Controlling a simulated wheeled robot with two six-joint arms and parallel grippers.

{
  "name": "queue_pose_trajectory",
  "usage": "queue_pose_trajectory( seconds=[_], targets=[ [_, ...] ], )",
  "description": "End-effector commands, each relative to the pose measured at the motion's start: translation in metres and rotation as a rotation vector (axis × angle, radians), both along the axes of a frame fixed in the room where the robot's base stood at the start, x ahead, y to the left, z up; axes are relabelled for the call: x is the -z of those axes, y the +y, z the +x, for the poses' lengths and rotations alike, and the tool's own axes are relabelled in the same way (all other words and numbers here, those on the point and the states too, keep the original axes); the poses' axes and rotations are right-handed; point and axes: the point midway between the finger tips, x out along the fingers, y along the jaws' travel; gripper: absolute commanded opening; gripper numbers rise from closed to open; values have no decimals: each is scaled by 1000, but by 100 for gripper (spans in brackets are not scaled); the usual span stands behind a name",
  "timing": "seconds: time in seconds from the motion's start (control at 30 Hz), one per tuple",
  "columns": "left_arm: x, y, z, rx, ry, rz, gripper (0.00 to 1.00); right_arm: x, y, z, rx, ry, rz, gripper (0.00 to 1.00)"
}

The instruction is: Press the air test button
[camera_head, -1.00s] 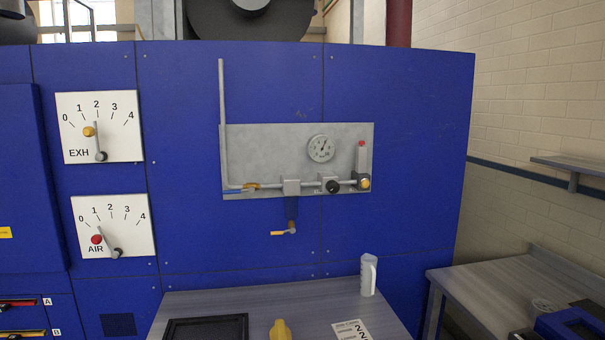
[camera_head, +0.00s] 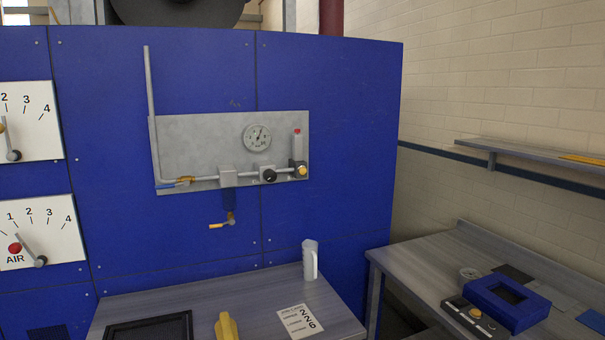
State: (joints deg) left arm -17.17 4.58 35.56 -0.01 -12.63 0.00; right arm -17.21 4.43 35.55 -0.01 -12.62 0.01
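A grey plate (camera_head: 200,140) on the blue machine wall carries an air line with a round gauge (camera_head: 257,137), a black knob (camera_head: 269,176) and a round yellow button (camera_head: 302,171) at its right end. A small red-topped indicator (camera_head: 297,142) stands above the yellow button. I cannot read a label on the button. An AIR dial plate (camera_head: 42,232) with a red spot and a pointer is at the left edge, partly cut off. Neither of my grippers is in view.
Below stands a grey table (camera_head: 255,300) with a black tray (camera_head: 150,326), a yellow object (camera_head: 227,327), a numbered card (camera_head: 301,321) and a white jug (camera_head: 310,260). A side bench (camera_head: 420,255) at right holds a blue device (camera_head: 507,303). A wall shelf (camera_head: 530,155) is above.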

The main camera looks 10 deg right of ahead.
Motion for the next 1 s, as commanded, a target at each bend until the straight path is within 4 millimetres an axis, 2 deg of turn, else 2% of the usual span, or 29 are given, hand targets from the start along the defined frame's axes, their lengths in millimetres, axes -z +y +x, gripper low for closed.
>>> queue_pose_trajectory(
  seconds=[0.17, 0.37, 1.0],
  targets=[
    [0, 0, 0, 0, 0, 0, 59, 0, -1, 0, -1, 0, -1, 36],
    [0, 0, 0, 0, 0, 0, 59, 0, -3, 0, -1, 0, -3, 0],
    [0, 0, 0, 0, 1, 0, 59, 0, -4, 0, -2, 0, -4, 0]
  ],
)
